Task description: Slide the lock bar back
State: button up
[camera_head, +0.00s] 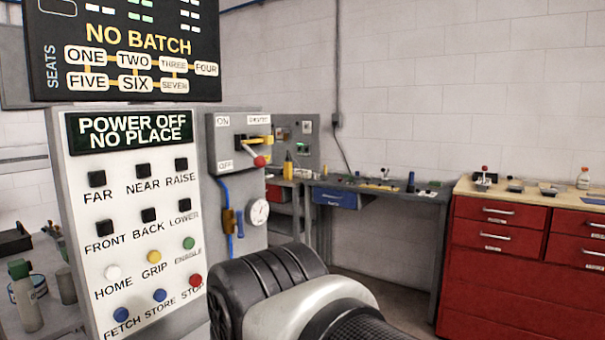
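A grey switch box (222,145) stands right of the button panel, with an ON label at its top and an OFF label lower down. A lever with a red knob (260,161) sticks out from it and slants down to the right. A small yellow-and-black bar (257,139) lies across the box just above the lever; it looks like the lock bar, but its exact position is too small to tell. A label above it is too small to read surely. My arm, black and pale grey, fills the bottom middle, below the box and apart from it. My gripper's fingers do not show.
A white button panel (88,225) stands at left, its display reading POWER OFF NO PLACE. A dark board (125,20) above reads NO BATCH. A gauge (258,212) and blue pipe sit under the switch box. A workbench (385,190) and red drawers (490,260) stand behind.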

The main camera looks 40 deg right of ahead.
aim_at(265, 139)
jog(key=z, duration=0.85)
jog(key=k, duration=0.1)
